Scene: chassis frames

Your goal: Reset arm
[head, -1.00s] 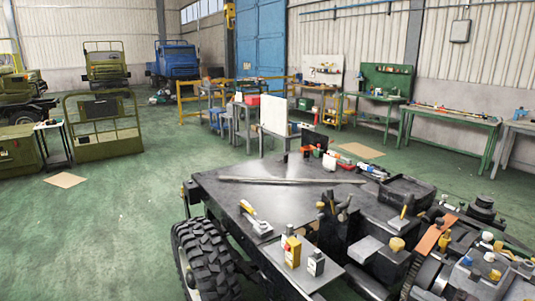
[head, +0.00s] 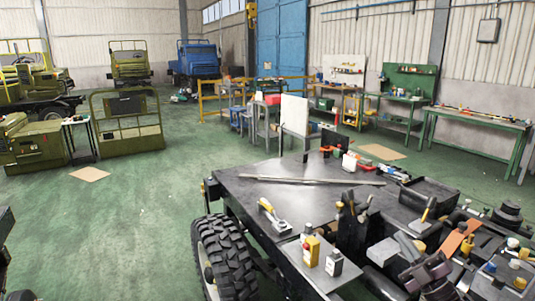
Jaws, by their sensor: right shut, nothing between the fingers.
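My right gripper (head: 426,270) shows in the head view at the lower right, in front of the parts on the chassis. It is dark, shut and empty. I cannot tell whether it touches anything. Dark pieces at the left edge seem to belong to my left arm; the state of its gripper cannot be made out.
A chassis with a dark flat top (head: 300,195) and a big tyre (head: 226,255) stands close in front. Tools, small bottles and a black tray (head: 425,195) crowd its right side. The green floor (head: 120,230) to the left is mostly clear.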

